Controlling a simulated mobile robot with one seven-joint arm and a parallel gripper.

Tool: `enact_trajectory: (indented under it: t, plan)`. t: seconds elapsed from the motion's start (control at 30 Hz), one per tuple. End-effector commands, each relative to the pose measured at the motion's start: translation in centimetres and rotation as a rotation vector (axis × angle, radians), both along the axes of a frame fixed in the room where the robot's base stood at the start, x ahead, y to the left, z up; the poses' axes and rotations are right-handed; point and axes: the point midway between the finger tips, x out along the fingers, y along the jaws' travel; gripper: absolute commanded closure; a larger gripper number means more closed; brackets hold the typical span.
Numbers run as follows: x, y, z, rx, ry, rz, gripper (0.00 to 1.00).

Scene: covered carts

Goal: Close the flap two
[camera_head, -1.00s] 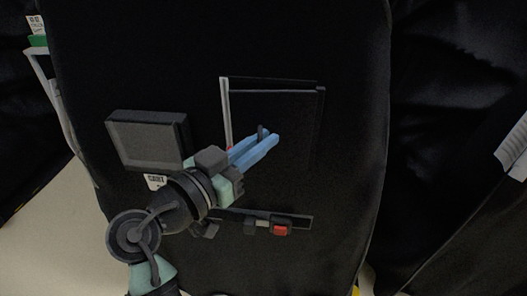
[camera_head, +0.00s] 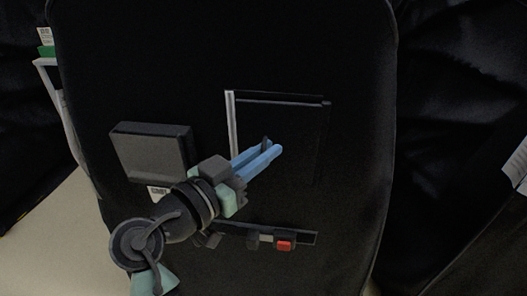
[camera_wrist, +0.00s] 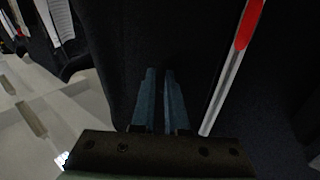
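A black flap (camera_head: 300,126) sits on the dark cover, beside a pale vertical strip (camera_head: 231,120) at its left; the task gives no label, so I cannot tell for sure that it is flap two. It looks slightly raised from the cover, but the dark surface hides by how much. My gripper (camera_head: 273,148) is in front of the flap's lower left part, its blue fingers side by side with a narrow gap. A small dark piece (camera_head: 265,141) shows by the fingertips; contact is unclear. In the wrist view, my gripper (camera_wrist: 159,72) shows nothing between its fingers.
A grey box-like panel (camera_head: 150,158) stands out at the left. A bar with a red block (camera_head: 284,246) lies below the flap. In the wrist view a pale strip with a red end (camera_wrist: 247,25) runs close right of the fingers.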

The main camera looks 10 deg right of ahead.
Motion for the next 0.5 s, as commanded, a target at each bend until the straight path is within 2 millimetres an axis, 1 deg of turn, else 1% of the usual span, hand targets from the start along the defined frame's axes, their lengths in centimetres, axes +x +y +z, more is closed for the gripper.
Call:
enact_trajectory:
  t: [0.03,0.07,0.17,0.27,0.5]
  plan:
    - [0.3,0.6,0.3,-0.003,-0.007,0.021,0.76]
    - [0.2,0.7,0.3,-0.002,-0.006,0.022,0.76]
    - [-0.5,1.6,0.3,-0.002,-0.006,0.025,0.76]
    - [-1.9,2.9,0.2,-0.002,-0.005,0.025,0.76]
    - [-5.9,6.6,0.2,-0.001,-0.004,0.015,0.76]
